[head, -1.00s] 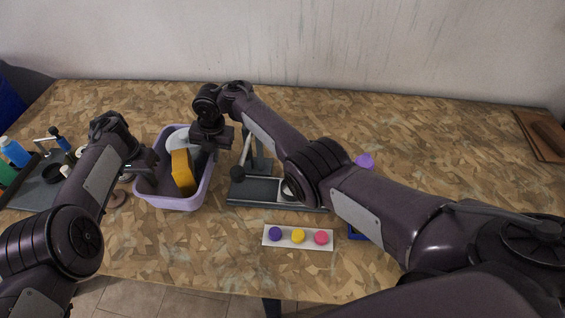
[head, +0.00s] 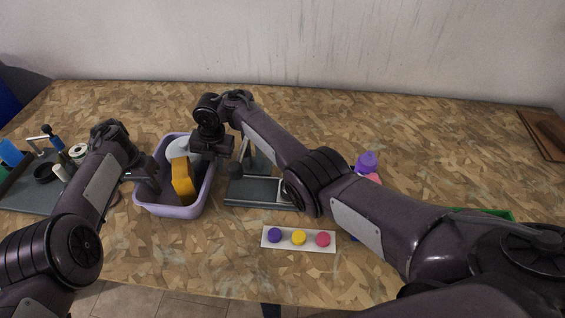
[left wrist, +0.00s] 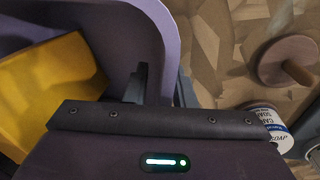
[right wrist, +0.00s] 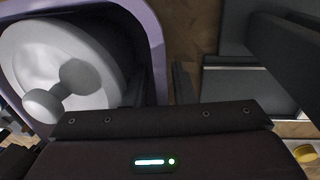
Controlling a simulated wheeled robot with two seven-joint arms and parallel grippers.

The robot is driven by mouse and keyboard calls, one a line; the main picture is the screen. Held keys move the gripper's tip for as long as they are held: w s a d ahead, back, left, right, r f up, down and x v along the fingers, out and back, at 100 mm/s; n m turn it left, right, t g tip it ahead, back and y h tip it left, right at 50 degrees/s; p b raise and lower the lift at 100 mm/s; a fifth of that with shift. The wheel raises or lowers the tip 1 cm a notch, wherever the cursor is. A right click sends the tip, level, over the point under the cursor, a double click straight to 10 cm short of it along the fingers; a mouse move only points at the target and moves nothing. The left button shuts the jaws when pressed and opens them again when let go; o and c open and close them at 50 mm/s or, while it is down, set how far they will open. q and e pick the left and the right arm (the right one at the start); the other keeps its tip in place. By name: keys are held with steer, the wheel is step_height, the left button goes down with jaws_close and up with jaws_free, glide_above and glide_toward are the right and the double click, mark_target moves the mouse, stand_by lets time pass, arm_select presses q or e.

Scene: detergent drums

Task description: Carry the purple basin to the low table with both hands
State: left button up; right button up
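The purple basin (head: 172,211) is at the left of the wood-chip worktop, between my two grippers. It holds a yellow block (head: 182,180) and a pale grey round piece (right wrist: 62,62). My left gripper (head: 150,176) is at its left side; the left wrist view shows the basin wall (left wrist: 165,35) running between its fingers. My right gripper (head: 216,150) is at its right rear; the right wrist view shows the wall (right wrist: 150,28) between its fingers. Both look shut on the rim. I cannot tell how far the basin is off the worktop. No low table is in view.
A dark tray (head: 30,198) with bottles lies left of the basin. A grey metal stand (head: 250,190) is close on its right. A white strip with three coloured discs (head: 298,238) lies in front. A purple-topped drum (head: 367,161) stands further right. The rear worktop is clear.

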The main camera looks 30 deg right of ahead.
arm_select(q)
steer(key=shift+r, duration=0.1)
arm_select(e)
steer(key=shift+r, duration=0.15)
arm_select(q)
step_height(320, 180, up, 12)
steer(key=a, duration=0.1)
steer(key=shift+w+a+f, duration=0.2)
steer(key=shift+w, duration=0.25)
arm_select(e)
step_height(320, 180, up, 12)
steer(key=d, duration=0.1)
steer(key=shift+s+d, duration=0.2)
steer(key=shift+s, duration=0.2)
arm_select(q)
steer(key=shift+r, duration=0.1)
